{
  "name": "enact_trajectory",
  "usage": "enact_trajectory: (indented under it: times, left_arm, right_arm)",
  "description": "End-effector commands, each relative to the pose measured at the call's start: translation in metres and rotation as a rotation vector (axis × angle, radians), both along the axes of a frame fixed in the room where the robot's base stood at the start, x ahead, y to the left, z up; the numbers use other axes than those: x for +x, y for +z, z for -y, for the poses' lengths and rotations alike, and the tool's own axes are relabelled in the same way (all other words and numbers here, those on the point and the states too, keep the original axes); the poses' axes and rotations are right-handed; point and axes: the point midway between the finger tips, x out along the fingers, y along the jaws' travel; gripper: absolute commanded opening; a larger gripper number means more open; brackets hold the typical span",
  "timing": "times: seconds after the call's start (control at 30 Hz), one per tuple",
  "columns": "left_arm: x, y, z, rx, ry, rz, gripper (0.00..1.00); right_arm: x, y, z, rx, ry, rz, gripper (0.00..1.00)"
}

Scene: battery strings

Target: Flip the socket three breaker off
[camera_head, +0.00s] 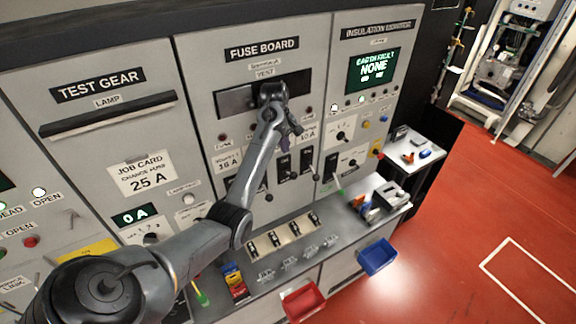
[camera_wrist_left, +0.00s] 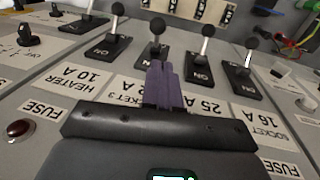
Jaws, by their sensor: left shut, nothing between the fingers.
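In the left wrist view, a row of black breaker levers with ball knobs stands on dark plates; several plates read ON, upside down. The socket three breaker (camera_wrist_left: 155,47) appears to be the one above the partly covered SOCKET 3 label (camera_wrist_left: 124,93). My left gripper (camera_wrist_left: 164,72) has its purple fingers shut and empty, pointing at the base of that lever; contact cannot be told. In the head view, my left gripper (camera_head: 286,143) is in front of the fuse board, just above the breakers (camera_head: 306,160). My arm hides part of the row. My right gripper is out of view.
Neighbouring levers, including the heater breaker (camera_wrist_left: 112,40) and one on the other side (camera_wrist_left: 204,58), stand close by. Below the panel, a shelf holds a strip of cells (camera_head: 283,235). A red bin (camera_head: 303,302) and a blue bin (camera_head: 377,256) are at its front.

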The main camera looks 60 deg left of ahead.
Motion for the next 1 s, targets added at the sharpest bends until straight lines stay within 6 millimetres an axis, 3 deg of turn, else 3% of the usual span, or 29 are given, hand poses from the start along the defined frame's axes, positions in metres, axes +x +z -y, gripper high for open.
enact_trajectory:
  times: [0.27,0.4,0.73,1.0]
  left_arm:
    - [0.001,-0.010,0.000,0.000,-0.001,-0.002,0.00]
    - [0.004,-0.029,0.000,-0.002,0.000,-0.003,0.00]
    - [0.012,-0.075,-0.001,-0.002,-0.001,-0.003,0.00]
    - [0.015,-0.097,-0.002,-0.001,0.000,-0.001,0.00]
  right_arm:
    - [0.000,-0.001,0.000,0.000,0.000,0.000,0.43]
    - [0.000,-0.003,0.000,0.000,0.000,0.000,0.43]
    - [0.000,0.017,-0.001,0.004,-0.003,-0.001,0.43]
    - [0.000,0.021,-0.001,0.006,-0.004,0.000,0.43]
